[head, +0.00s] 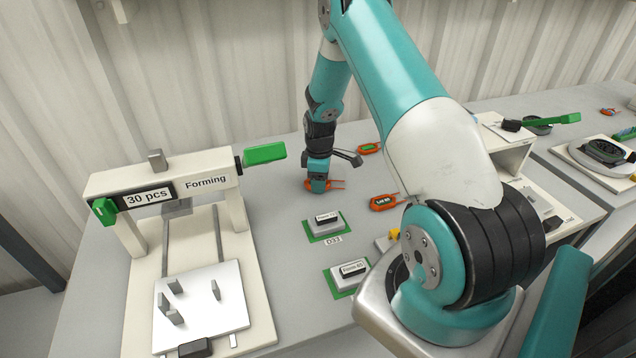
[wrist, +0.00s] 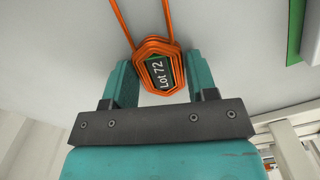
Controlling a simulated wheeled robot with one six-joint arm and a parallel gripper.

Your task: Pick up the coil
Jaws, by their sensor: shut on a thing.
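An orange wire coil (wrist: 148,48) with a dark label reading "Lot 72" sits between the two teal fingers of my gripper (wrist: 160,72) in the wrist view.
Two more orange coils (head: 370,148) (head: 384,203) lie to the right. Two labelled blocks on green-edged pads (head: 326,225) (head: 347,275) stand nearer. A forming press (head: 170,190) stands at left. A white shelf unit (head: 510,150) is at right.

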